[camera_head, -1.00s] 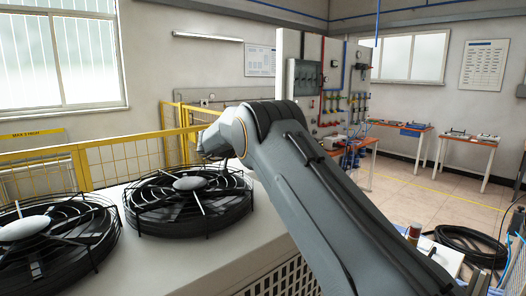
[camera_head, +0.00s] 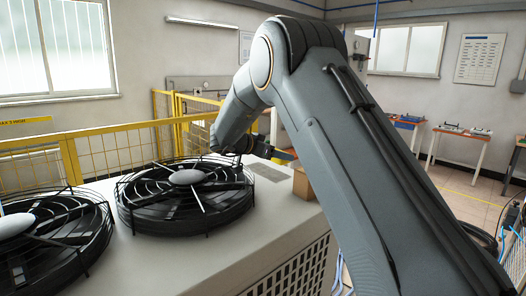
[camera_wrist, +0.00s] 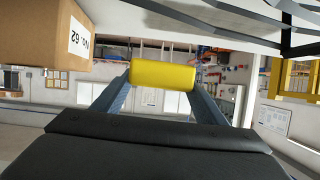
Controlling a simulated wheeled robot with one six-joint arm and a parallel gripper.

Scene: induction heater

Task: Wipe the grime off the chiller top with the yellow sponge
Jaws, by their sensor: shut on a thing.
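The yellow sponge (camera_wrist: 165,73) is held between the two fingers of my gripper (camera_wrist: 160,85) in the wrist view. The sponge is hidden behind my arm in the head view. The chiller top (camera_head: 165,262) is a pale flat surface with two black round fans. A grey grime patch (camera_head: 238,174) lies on it behind and right of the nearer fan. My gripper hangs over the far right part of the chiller top, near the patch. I cannot tell whether the sponge touches the surface.
A cardboard box (camera_head: 303,185) stands on the chiller's right edge, close to my gripper; it also shows in the wrist view (camera_wrist: 55,35), labelled "NO. 62". The wire-guarded fan (camera_head: 188,200) stands up beside the patch. A yellow fence (camera_head: 115,150) runs behind.

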